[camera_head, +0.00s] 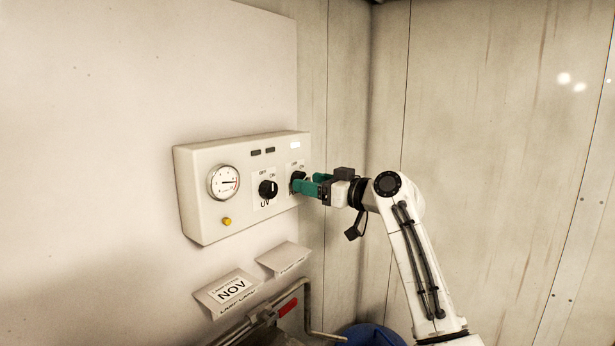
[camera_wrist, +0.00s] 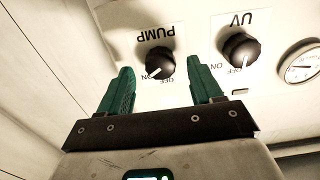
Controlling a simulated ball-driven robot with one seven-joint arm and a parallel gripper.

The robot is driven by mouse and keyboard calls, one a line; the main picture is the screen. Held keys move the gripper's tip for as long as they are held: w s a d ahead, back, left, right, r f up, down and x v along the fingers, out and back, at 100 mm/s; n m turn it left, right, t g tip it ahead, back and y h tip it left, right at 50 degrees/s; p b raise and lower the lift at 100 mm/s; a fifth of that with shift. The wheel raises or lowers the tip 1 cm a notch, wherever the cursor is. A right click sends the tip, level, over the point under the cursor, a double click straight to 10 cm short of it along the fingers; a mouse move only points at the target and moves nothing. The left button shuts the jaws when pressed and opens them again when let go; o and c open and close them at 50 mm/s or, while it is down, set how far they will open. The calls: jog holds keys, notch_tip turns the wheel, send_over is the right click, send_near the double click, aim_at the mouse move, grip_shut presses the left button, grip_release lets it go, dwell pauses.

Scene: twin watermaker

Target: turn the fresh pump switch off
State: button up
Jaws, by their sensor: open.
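The pump switch (camera_wrist: 160,64) is a round black knob on the white control box (camera_head: 205,225). The wrist view shows it upside down, with PUMP, ON and OFF printed around it. Its white pointer mark slants to the lower left in that view, toward the ON side. In the head view the pump knob (camera_head: 297,176) is partly hidden by my gripper. My gripper (camera_wrist: 160,76) has green fingers, spread open. The knob appears between them, with a gap on each side. In the head view my gripper (camera_head: 304,186) is right at the box face; contact cannot be told.
The black UV knob (camera_head: 268,189) is left of the pump knob; it also shows in the wrist view (camera_wrist: 239,50), close to one finger. A gauge (camera_head: 224,182) and yellow button (camera_head: 227,222) are further left. Below are paper labels (camera_head: 229,290), pipes and a red handle (camera_head: 288,307).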

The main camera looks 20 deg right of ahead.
jog(key=shift+x, duration=0.9)
jog(key=shift+c, duration=0.4)
jog(key=c, duration=1)
jog(key=shift+f+b, duration=0.15)
jog(key=shift+b, duration=0.2)
jog(key=shift+d+n+b, duration=0.15)
jog(key=shift+n+b, duration=5.85)
jog(key=shift+b, duration=0.3)
